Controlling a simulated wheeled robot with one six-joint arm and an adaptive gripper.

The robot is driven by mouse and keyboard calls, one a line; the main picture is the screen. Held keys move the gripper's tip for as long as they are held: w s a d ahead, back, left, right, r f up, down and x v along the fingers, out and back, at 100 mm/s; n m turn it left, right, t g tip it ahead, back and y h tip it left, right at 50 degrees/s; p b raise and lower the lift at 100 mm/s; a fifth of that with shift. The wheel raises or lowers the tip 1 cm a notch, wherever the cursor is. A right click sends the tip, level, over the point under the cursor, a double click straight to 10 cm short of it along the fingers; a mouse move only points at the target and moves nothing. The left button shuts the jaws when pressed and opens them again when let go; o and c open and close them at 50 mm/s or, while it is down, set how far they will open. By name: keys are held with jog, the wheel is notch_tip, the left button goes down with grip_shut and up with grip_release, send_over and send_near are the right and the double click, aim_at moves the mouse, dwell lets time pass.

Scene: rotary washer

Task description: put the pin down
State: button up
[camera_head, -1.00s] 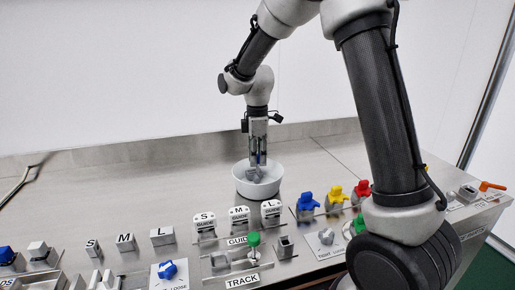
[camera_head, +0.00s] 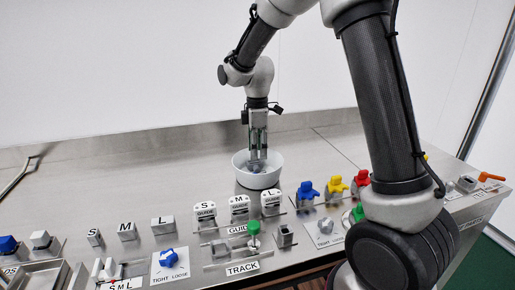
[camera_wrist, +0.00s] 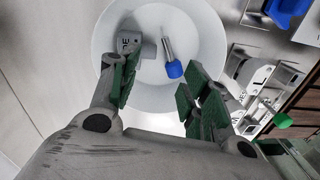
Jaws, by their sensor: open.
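A pin (camera_wrist: 171,62) with a silver shaft and a blue end lies in the white bowl (camera_wrist: 205,30), seen in the wrist view. A grey block with lettering (camera_wrist: 130,40) lies in the bowl to the left of the pin. My gripper (camera_wrist: 160,88) is open, its green-padded fingers apart and nothing between them touching the pads. In the head view, my gripper (camera_head: 257,165) points down into the bowl (camera_head: 258,180). The pin cannot be made out clearly there.
Guide blocks marked S, M and L (camera_head: 238,208) stand just in front of the bowl. Blue (camera_head: 308,193), yellow (camera_head: 335,184) and red (camera_head: 361,179) knobbed parts stand to the right. The steel table behind and left of the bowl is clear.

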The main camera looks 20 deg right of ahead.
jog(key=shift+r, duration=0.1)
notch_tip(320, 180, up, 7)
dwell(0.6)
jog(key=s+d+r+m+t, duration=0.1)
jog(key=s+d+r+m, duration=0.1)
jog(key=s+d+m, duration=0.3)
jog(key=s+d+r+m+t, duration=0.2)
jog(key=s+d+m, duration=0.3)
jog(key=s, duration=0.8)
jog(key=s+d+r+m+t, duration=0.1)
jog(key=s+d+r+m, duration=0.2)
jog(key=s, duration=0.7)
jog(key=shift+d+r+m+t, duration=0.25)
jog(key=shift+d+m+t, duration=0.15)
jog(key=shift+d+m, duration=0.95)
